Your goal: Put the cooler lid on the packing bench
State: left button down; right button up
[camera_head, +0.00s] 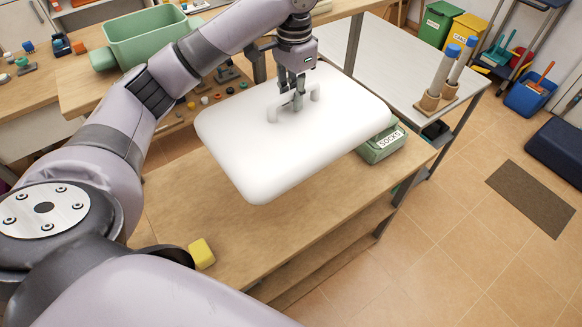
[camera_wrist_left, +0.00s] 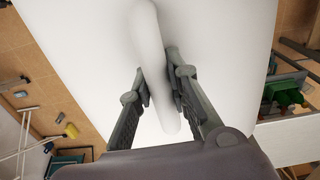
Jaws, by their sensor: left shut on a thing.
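The white cooler lid (camera_head: 250,165) is a thick rounded slab with a raised handle on top. In the head view my left gripper (camera_head: 297,103) is shut on the lid's handle from above. The lid looks held over the wooden packing bench (camera_head: 190,225), covering its middle part; the gap below is hard to judge. In the left wrist view the lid (camera_wrist_left: 90,60) fills most of the picture, and the fingers of the gripper (camera_wrist_left: 160,92) are on both sides of the handle (camera_wrist_left: 152,50). My right gripper is not in view.
A green box labelled socks (camera_head: 382,148) stands at the bench's right end, partly behind the lid. A yellow block (camera_head: 202,253) lies near the front left. A green tub (camera_head: 145,40) stands at the back. A grey table (camera_head: 385,60) holds rolls on a wooden stand (camera_head: 435,102).

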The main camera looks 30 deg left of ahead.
aim_at(292, 106)
pick_arm(q)
jog(key=shift+w+a+f, duration=0.25)
jog(key=shift+w+a, duration=0.05)
jog(key=shift+a, duration=0.05)
notch_tip(292, 106, down, 6)
jog(key=shift+a+f, duration=0.15)
jog(key=shift+f, duration=0.05)
notch_tip(292, 106, down, 13)
jog(key=p, duration=0.1)
jog(key=shift+w+f, duration=0.15)
jog(key=shift+f, duration=0.05)
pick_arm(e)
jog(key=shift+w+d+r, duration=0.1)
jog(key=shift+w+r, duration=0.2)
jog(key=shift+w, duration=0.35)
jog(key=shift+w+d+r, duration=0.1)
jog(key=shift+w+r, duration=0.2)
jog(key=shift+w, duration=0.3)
pick_arm(q)
jog(key=shift+f, duration=0.15)
jog(key=c, duration=1.5)
grip_release()
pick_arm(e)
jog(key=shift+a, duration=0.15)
